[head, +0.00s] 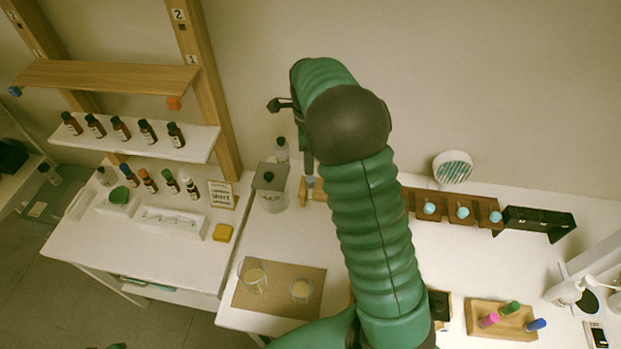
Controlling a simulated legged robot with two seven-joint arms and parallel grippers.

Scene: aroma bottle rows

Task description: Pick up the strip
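I cannot make out the strip in the head view. A green arm, which I take to be my right, rises through the middle and bends over at the top. Its gripper (309,178) hangs at the arm's left side, mostly hidden behind the wrist. It is over or beside a small wooden block (303,192) at the back of the table; contact cannot be told. Whether its fingers hold anything is not clear. Only a small green piece, perhaps of my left arm, shows at the lower left edge; its gripper is not visible.
A lidded glass jar (272,187) stands just left of the block. A brown mat (313,275) carries two glass vessels. Bottles line a white shelf (200,143). At right are a wooden rack (481,209), a black stand (538,219) and a tray (478,322) with colored caps.

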